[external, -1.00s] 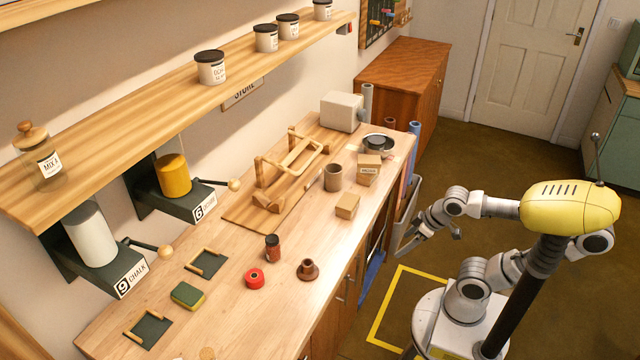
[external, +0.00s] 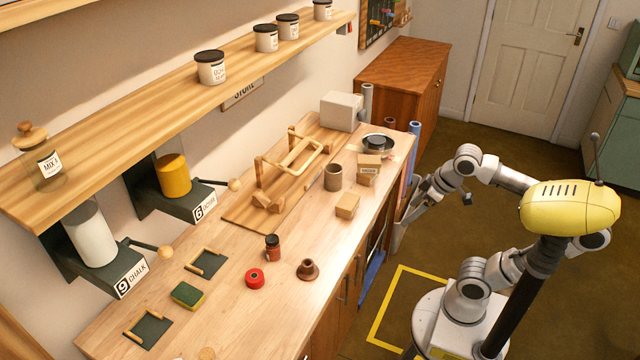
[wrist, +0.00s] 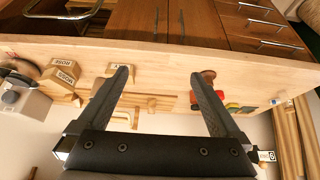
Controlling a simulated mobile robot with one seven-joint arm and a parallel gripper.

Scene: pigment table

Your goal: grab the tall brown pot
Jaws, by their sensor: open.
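The tall brown pot (external: 333,177) stands upright on the wooden counter, between the wooden rack and the small boxes. My gripper (external: 408,218) is off the counter's front edge, to the right of the pot and apart from it. In the wrist view my gripper (wrist: 161,75) is open and empty, its two fingers pointing at the counter. I cannot make out the pot clearly in the wrist view; the left finger covers part of that area.
Cardboard boxes (external: 347,205) stand close in front of and beside the pot. The wooden rack (external: 290,165) is behind it. A small brown flanged piece (external: 308,269), a red roll (external: 254,279) and a dark-lidded jar (external: 272,247) sit nearer the camera. Rolled tubes stand by the counter's end.

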